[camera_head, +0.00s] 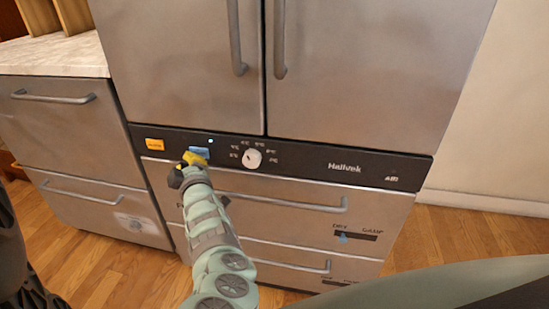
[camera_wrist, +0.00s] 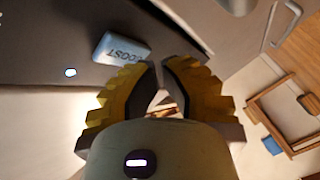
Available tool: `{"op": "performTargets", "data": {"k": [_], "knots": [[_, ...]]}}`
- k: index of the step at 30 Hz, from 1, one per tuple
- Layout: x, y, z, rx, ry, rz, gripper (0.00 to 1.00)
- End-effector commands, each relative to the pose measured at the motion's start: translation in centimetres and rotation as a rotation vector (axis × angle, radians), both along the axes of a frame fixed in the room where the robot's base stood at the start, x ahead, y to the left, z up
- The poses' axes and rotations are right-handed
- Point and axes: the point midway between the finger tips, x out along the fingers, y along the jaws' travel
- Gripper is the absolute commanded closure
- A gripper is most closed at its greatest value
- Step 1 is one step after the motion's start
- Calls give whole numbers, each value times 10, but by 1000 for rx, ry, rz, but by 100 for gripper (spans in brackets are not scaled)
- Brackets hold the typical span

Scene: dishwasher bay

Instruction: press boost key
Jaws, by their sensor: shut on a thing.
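The boost key (camera_head: 201,151) is a small pale blue block on the left part of the dark control panel. In the wrist view the key (camera_wrist: 112,47) shows its BOOST lettering, turned over. My gripper (camera_head: 191,162) has yellow fingers and is right at the key, covering its lower left part in the head view. In the wrist view my gripper (camera_wrist: 160,68) is shut with only a narrow slit between its dark pads. Its tips are at the end of the key; exactly where they bear on it is hidden.
An orange key (camera_head: 154,144) is left of the boost key, and a white dial (camera_head: 252,158) is to its right. A small lit lamp (camera_head: 210,141) sits above. The upper door handles (camera_head: 280,45) and a drawer handle (camera_head: 285,203) stick out nearby.

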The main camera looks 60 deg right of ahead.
Motion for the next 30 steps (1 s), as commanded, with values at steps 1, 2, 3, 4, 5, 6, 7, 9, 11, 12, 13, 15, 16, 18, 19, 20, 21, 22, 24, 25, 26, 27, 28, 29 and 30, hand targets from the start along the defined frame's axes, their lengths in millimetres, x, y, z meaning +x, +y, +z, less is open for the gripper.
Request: {"op": "performTargets", "data": {"k": [1, 2, 3, 4, 5, 6, 7, 9, 11, 12, 13, 15, 16, 18, 19, 20, 21, 22, 24, 25, 26, 27, 28, 29, 30], "knots": [[-2, 0, 3, 0, 0, -5, 100], [-3, 0, 3, -1, 0, -4, 100], [-3, 1, 2, -2, 0, -5, 100], [-3, 1, 2, -2, 0, -5, 100], [-3, 1, 1, -2, 0, -5, 100], [-3, 1, 1, -2, 0, -5, 100], [-3, 1, 0, -2, 0, -5, 100], [-3, 1, 0, -2, 0, -5, 100], [-3, 1, 0, -2, 0, -5, 100], [-3, 1, 1, -1, 0, -4, 100], [-3, 2, 1, 0, 0, -4, 100], [-4, 4, 3, 2, -1, -5, 100], [-5, 6, 3, 3, -1, -6, 100], [-7, 10, 5, 1, 1, -5, 100], [-8, 12, 5, 2, 2, -6, 100], [-9, 14, 4, 4, 1, -5, 100], [-10, 17, 4, 4, 2, -6, 100], [-11, 19, 5, 2, 3, -6, 100], [-12, 24, 5, 3, 1, -6, 100], [-13, 26, 5, 3, 1, -6, 100], [-14, 28, 5, 2, 0, -6, 100], [-15, 31, 5, 1, 0, -5, 100], [-16, 33, 5, 1, 0, -5, 100], [-17, 36, 5, 2, 0, -6, 100], [-19, 39, 5, 2, 0, -6, 100]]}}
